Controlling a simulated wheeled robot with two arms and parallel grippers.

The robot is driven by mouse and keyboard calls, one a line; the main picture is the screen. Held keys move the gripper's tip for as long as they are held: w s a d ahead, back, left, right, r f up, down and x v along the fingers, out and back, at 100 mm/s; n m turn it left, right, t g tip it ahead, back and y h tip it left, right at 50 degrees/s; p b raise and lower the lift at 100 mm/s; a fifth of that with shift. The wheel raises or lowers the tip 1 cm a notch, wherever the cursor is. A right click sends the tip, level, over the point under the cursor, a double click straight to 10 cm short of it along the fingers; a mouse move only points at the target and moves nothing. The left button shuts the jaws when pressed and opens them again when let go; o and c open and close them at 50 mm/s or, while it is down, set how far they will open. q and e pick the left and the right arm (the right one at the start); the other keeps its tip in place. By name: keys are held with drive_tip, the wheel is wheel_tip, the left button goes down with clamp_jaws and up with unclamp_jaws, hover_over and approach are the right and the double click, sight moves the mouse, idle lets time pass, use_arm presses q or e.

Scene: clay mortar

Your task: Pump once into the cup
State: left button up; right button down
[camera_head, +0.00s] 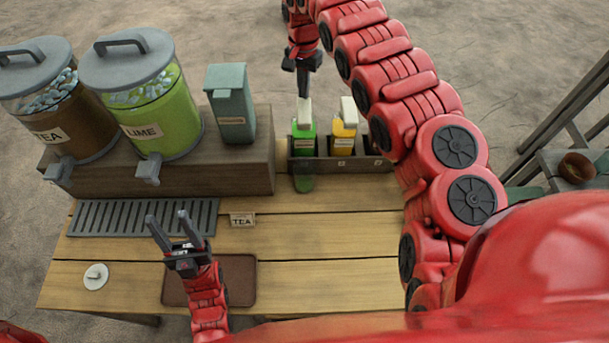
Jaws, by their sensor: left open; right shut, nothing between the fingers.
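My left gripper (167,217) is open and empty over the table at the left, near the slatted grate.
Tea (47,100) and lime (160,125) dispensers stand on a wooden riser (240,180) at the left, beside a grey-green bin (231,105). A grate (100,218), brown tray (240,275), TEA card (242,220) and white lid-like disc (95,276) lie on the table. The table's middle is clear.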

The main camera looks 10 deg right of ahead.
idle(0.3)
wheel_tip(320, 180, up, 6)
idle(0.6)
idle(0.3)
